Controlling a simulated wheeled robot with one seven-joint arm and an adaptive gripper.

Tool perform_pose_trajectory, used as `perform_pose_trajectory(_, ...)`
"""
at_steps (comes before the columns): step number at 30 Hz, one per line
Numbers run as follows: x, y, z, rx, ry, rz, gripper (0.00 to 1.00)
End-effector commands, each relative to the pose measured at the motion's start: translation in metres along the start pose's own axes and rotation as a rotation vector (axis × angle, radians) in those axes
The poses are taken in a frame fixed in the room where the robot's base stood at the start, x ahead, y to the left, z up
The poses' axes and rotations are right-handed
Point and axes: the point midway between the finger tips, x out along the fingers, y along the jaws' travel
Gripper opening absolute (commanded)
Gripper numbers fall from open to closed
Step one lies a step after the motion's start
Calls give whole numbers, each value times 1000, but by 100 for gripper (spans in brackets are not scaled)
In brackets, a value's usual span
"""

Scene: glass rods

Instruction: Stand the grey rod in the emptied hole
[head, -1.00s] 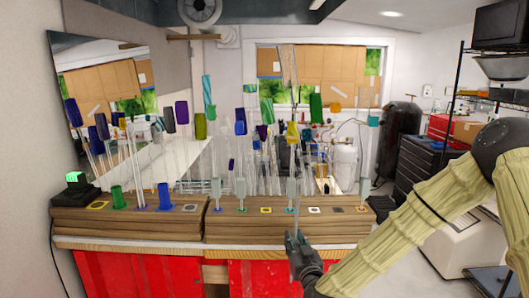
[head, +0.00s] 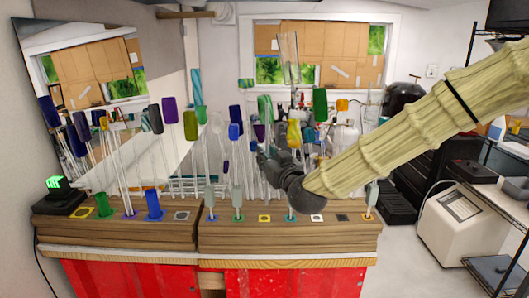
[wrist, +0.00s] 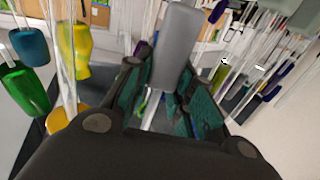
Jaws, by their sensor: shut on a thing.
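My gripper (head: 264,158) is above and behind the right wooden block (head: 290,236), pointing left. In the wrist view, my gripper (wrist: 165,105) is shut on the grey rod (wrist: 176,48). Its grey head stands above the fingers and its clear shaft runs down between the teal pads. I cannot make out the held rod in the head view. Bare hole plates show on the blocks: a pale one (head: 181,215), a yellow one (head: 264,218), a white one (head: 316,218) and a dark one (head: 342,217). I cannot tell which is the emptied hole.
Several grey-topped rods stand in the right block, one at its left end (head: 209,197) and one at its right end (head: 370,193). A green piece (head: 102,205) and a blue piece (head: 152,205) stand on the left block. Tall coloured-top glass rods (head: 170,110) crowd behind.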

Motion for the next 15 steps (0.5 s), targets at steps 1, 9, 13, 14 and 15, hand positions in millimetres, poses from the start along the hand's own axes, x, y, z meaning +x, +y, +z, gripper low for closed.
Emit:
perform_pose_trajectory(1, 1, -3, 1, 0, 0, -5, 0)
perform_pose_trajectory(9, 5, -12, 14, -1, 0, -16, 0)
perform_pose_trajectory(13, 5, -12, 23, 0, 1, -15, 0)
perform_pose_trajectory(14, 5, -11, 25, 0, 0, -15, 0)
perform_pose_trajectory(15, 5, -11, 28, 0, 0, -15, 0)
